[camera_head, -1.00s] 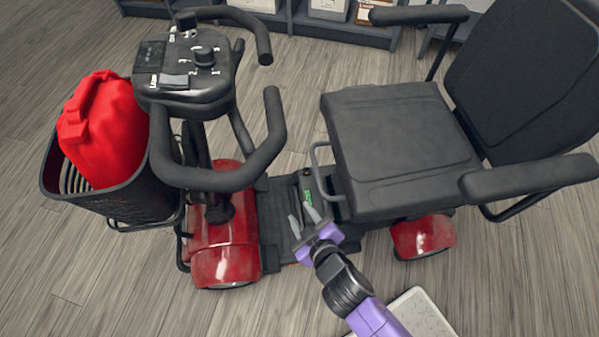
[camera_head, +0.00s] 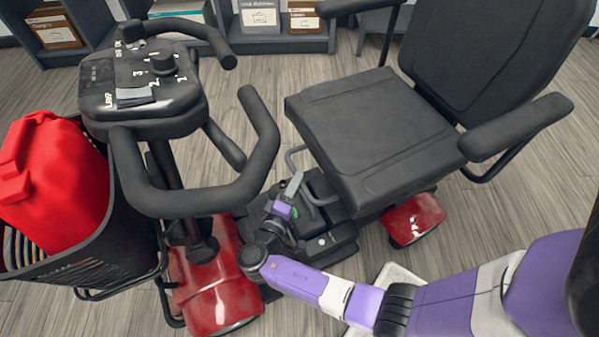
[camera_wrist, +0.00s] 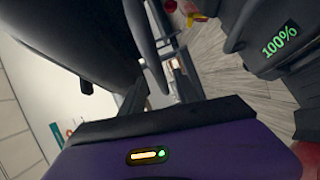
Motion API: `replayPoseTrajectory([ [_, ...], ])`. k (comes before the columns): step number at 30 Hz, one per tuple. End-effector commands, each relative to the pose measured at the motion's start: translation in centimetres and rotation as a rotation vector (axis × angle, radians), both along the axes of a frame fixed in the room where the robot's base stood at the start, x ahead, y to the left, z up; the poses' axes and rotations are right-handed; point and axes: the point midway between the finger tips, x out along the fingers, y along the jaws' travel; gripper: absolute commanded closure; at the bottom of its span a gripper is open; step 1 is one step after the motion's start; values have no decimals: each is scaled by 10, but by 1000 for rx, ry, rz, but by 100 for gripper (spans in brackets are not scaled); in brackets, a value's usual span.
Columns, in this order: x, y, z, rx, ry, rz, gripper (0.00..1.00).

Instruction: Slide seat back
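The black scooter seat (camera_head: 375,130) faces left toward the tiller. A grey metal bar (camera_head: 292,160) loops out below its front edge. My gripper (camera_head: 298,188) is low in front of the seat, over the footwell, just below this bar. Its grey fingers look spread and nothing shows between them. I cannot tell whether a finger touches the bar. In the wrist view, the dark seat underside (camera_wrist: 75,35) fills the upper left, and grey bars run down the middle close to my purple gripper body.
The black tiller and handlebar (camera_head: 150,100) stand left of my arm. A basket (camera_head: 125,235) holds a red bag (camera_head: 55,185). The armrest (camera_head: 515,125) juts out at right. A battery display reading 100% (camera_wrist: 279,39) shows in the wrist view. Shelves with boxes (camera_head: 258,15) stand behind.

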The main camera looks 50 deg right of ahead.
Motion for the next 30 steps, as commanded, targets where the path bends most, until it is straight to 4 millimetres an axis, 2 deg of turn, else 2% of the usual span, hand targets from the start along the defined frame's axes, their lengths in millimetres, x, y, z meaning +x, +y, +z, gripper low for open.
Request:
replayPoseTrajectory([
  [3,5,-20,-4,0,1,-3,62],
  [9,12,-44,-8,1,1,-2,62],
  [15,15,-54,-9,2,0,1,62],
  [22,15,-54,-9,2,1,1,62],
  [27,15,-54,-9,2,1,1,96],
  [28,15,-54,-9,3,2,2,100],
  [30,15,-54,-9,3,2,2,100],
])
